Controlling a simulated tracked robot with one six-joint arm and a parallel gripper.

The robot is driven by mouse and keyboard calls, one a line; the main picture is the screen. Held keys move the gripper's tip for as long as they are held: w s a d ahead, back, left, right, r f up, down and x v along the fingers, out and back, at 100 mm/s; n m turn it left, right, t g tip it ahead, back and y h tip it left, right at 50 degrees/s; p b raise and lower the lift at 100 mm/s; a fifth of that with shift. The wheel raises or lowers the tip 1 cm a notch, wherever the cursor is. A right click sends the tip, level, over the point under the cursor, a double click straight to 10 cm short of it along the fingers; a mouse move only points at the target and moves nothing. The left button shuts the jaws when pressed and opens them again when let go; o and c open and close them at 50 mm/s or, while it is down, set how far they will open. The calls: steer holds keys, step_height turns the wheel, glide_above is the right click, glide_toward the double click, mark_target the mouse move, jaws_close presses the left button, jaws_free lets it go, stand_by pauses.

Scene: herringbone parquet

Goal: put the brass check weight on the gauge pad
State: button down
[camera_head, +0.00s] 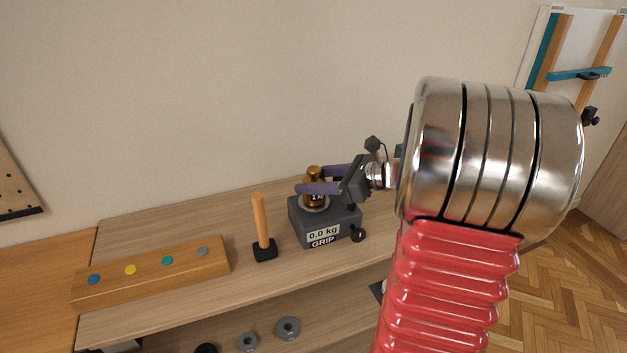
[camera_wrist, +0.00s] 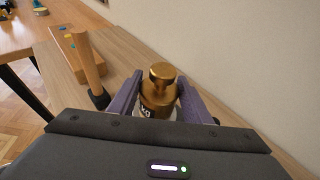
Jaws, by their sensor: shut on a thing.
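The brass check weight (camera_head: 313,190) is upright between the purple fingers of my gripper (camera_head: 320,180), which is shut on it. In the wrist view the brass weight (camera_wrist: 160,88) shows its round knob and part of a dark label, with a finger on each side. The weight is over the round pad (camera_head: 316,209) on top of the grey gauge (camera_head: 325,226). The gauge display reads 0.0 kg above the word GRIP. I cannot tell whether the weight's base touches the pad.
An upright wooden handle on a black base (camera_head: 262,230) stands left of the gauge. A wooden block with coloured dots (camera_head: 150,272) lies farther left on the bench (camera_head: 180,212). Grey discs (camera_head: 287,328) are on the lower shelf. The wall is close behind the bench.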

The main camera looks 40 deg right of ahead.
steer(key=shift+f, duration=0.15)
steer(key=c, duration=0.5)
jaws_free()
steer(key=shift+f, duration=0.15)
steer(key=shift+c, duration=0.2)
steer(key=shift+r, duration=0.2)
steer(key=shift+r, duration=4.8)
steer(key=shift+s, duration=0.1)
steer(key=v, duration=1.3)
steer(key=shift+s+d, duration=0.2)
steer(key=shift+d, duration=0.05)
